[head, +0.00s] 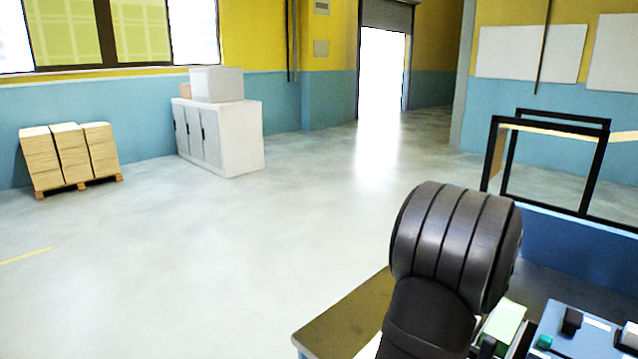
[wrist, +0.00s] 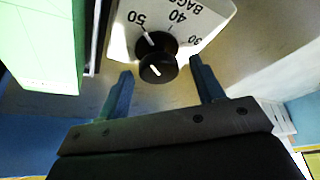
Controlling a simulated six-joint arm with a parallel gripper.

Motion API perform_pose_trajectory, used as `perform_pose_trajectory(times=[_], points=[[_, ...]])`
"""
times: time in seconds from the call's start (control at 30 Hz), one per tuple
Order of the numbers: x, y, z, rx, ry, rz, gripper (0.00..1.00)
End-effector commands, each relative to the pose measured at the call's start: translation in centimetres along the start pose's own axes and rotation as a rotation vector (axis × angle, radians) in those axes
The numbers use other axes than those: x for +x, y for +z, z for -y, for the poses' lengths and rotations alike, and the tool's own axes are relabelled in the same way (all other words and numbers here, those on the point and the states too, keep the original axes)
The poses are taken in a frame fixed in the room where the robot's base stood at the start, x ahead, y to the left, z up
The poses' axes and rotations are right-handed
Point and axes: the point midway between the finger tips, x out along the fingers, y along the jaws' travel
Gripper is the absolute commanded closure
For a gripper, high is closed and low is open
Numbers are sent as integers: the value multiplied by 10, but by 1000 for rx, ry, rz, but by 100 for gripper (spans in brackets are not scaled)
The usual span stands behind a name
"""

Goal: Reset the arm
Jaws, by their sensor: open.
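In the wrist view my gripper (wrist: 161,66) is open, with its two blue-grey fingers apart. A round black knob (wrist: 157,68) with a white mark shows between and just beyond the fingertips; I cannot tell whether they touch it. The knob stands on a white dial plate (wrist: 198,14) printed with 30, 40, 50 and part of a word. A white line on the knob's base points toward 50. In the head view my dark arm rises over the bench, and my gripper is hidden there.
A light green block (wrist: 40,45) stands left of the dial in the wrist view. In the head view, a blue control panel (head: 577,345) lies right of my arm on the bench (head: 345,318). A black frame (head: 592,175) stands behind. Open floor lies left.

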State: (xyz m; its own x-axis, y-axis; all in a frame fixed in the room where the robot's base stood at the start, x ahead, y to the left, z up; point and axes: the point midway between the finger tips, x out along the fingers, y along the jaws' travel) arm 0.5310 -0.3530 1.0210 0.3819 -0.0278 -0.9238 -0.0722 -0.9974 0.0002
Motion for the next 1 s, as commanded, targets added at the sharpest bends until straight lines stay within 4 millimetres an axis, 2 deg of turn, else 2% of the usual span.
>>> perform_pose_trajectory(times=[1.0], points=[[0,-1,4,523,217,0,39]])
